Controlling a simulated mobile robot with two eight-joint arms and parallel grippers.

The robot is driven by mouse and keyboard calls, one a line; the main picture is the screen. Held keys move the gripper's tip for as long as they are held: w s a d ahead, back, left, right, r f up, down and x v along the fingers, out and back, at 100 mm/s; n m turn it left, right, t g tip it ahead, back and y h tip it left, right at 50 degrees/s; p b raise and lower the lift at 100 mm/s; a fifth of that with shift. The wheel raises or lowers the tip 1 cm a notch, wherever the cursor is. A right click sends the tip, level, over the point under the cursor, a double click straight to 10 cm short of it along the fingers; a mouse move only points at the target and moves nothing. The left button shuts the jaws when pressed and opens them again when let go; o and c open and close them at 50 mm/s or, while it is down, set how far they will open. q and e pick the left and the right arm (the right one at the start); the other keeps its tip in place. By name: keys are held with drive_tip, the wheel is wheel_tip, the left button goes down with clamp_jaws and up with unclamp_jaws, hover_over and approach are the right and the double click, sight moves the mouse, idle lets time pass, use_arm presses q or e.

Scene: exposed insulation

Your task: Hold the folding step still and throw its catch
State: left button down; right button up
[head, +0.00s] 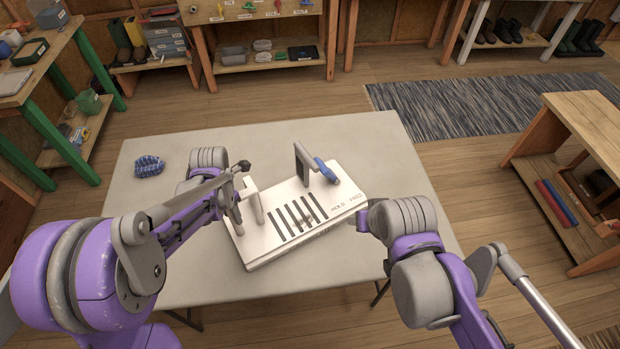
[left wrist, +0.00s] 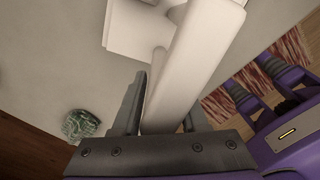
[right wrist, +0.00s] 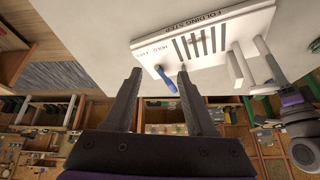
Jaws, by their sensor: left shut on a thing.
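The folding step (head: 295,222) is a white slotted board on the grey table, marked HOLD and FREE near its right end. Its catch is a blue lever (head: 326,171) by the far right edge, beside an upright plate (head: 303,160); I cannot tell which mark it sits at. My left gripper (head: 238,192) is shut on the step's white bar (left wrist: 185,65) at the left end. My right gripper (right wrist: 159,72) is open and empty. In the right wrist view the blue lever (right wrist: 166,81) shows between its fingertips; in the head view the gripper is apart from it.
A crumpled blue cloth-like thing (head: 149,166) lies at the table's (head: 190,285) far left. A wooden bench (head: 585,125) stands to the right, green-legged shelving to the left. The table is clear to the right of the step.

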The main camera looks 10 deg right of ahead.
drive_tip(key=o, duration=0.6)
drive_tip(key=w+r+m, duration=0.1)
drive_tip(key=w, duration=0.1)
drive_tip(key=w+r+m+g, duration=0.1)
drive_tip(key=w, duration=0.1)
drive_tip(key=w+r, duration=0.1)
drive_tip(key=w, duration=0.2)
drive_tip(key=shift+w+a+r+m, duration=0.1)
drive_tip(key=shift+a+r+m, duration=0.1)
drive_tip(key=shift+a+m, duration=0.2)
drive_tip(key=m+g, duration=0.5)
drive_tip(key=m, duration=0.5)
hover_over(321, 164)
wheel_tip(321, 164, down, 7)
wheel_tip(321, 164, down, 11)
drive_tip(key=shift+r, duration=0.15)
clamp_jaws()
